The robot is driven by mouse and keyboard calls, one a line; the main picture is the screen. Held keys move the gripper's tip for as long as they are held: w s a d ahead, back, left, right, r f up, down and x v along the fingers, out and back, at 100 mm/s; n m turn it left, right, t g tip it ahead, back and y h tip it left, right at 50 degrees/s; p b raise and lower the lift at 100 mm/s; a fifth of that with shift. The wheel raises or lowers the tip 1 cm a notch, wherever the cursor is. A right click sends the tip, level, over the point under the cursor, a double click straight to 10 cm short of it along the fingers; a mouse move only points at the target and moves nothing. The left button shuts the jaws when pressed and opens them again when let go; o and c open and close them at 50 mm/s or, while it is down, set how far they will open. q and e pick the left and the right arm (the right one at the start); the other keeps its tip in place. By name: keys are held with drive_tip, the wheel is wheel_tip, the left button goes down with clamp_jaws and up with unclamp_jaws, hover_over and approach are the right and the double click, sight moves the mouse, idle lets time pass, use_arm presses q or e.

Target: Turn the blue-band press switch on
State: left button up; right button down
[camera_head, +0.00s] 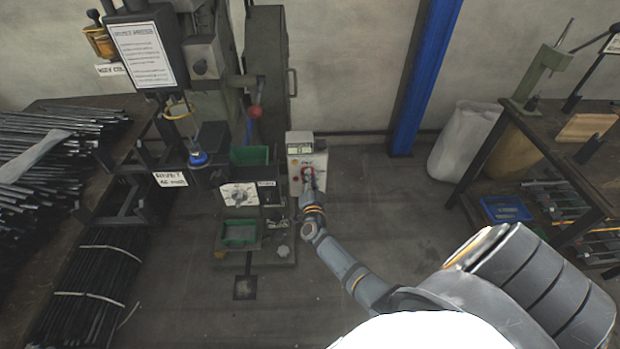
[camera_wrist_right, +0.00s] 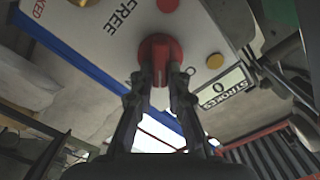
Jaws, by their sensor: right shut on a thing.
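The press switch is a red rotary knob (camera_wrist_right: 160,48) on a white control box (camera_head: 300,148). In the head view the red switch (camera_head: 308,172) shows just past my right fingertips. The fingers hide part of the panel lettering, so I cannot tell which setting the knob points to. My left gripper is out of view.
The panel also has a yellow button (camera_wrist_right: 215,60) and a counter display (camera_wrist_right: 222,88). A press with a dial box (camera_head: 238,194) and green trays (camera_head: 240,233) stands left of the box. A blue post (camera_head: 425,75) stands to the right. The floor (camera_head: 400,220) around my right arm is clear.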

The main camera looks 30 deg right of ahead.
drive_tip(key=m, duration=0.3)
drive_tip(key=m+b, duration=0.1)
drive_tip(key=m, duration=0.1)
drive_tip(key=f+m+b, duration=0.1)
drive_tip(key=m, duration=0.2)
drive_tip(key=shift+s+d+m, duration=0.1)
drive_tip(key=shift+d+m, duration=0.05)
drive_tip(key=shift+m, duration=0.15)
drive_tip(key=shift+b, duration=0.3)
drive_tip(key=shift+m, duration=0.3)
drive_tip(key=c, duration=1.3)
unclamp_jaws()
